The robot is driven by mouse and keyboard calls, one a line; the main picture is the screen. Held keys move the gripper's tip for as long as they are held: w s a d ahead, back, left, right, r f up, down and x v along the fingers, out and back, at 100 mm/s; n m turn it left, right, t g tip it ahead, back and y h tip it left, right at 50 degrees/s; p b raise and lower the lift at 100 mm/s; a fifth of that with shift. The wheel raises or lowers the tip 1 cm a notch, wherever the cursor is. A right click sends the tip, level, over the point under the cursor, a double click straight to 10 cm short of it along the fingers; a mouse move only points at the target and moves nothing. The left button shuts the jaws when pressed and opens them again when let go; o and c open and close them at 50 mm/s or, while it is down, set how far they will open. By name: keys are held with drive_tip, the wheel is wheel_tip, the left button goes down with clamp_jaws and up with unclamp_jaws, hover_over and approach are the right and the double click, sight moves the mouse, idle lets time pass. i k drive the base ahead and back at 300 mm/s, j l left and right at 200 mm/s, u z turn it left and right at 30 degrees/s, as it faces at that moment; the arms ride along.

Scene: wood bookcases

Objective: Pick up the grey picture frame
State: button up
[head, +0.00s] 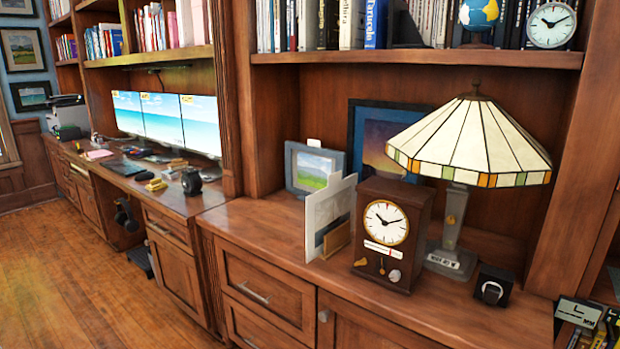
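The grey picture frame (290,169) stands upright on the wooden counter, against the back of the bookcase recess. It holds a small landscape picture of a green field and sky. White cards in a wooden holder (331,217) stand in front of it and cover part of its lower right. A larger dark blue frame (357,140) leans behind it to the right. My gripper is not in view.
A brown clock (367,262), a stained-glass lamp (470,140) and a small black box (493,285) stand right of the cards. The counter (262,222) is bare left of and in front of the frame. A bookshelf (420,58) overhangs it. Wooden floor (90,285) is open at left.

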sight(307, 168)
drive_tip(key=i+j+z, duration=0.1)
drive_tip(key=i+j, duration=0.4)
drive_tip(key=i+j+z, duration=0.15)
drive_tip(key=j, duration=0.25)
drive_tip(key=i+j+z, duration=0.1)
drive_tip(key=i+j, duration=0.2)
drive_tip(key=i+j+z, duration=0.1)
drive_tip(key=j, duration=0.3)
drive_tip(key=i+j, duration=0.3)
drive_tip(key=i+j+z, duration=0.15)
drive_tip(key=j, duration=0.3)
drive_tip(key=i+j+z, duration=0.25)
drive_tip(key=j+z, duration=0.25)
drive_tip(key=i+j+z, duration=0.2)
drive_tip(key=j, duration=0.15)
drive_tip(key=i+j+u, duration=0.45)
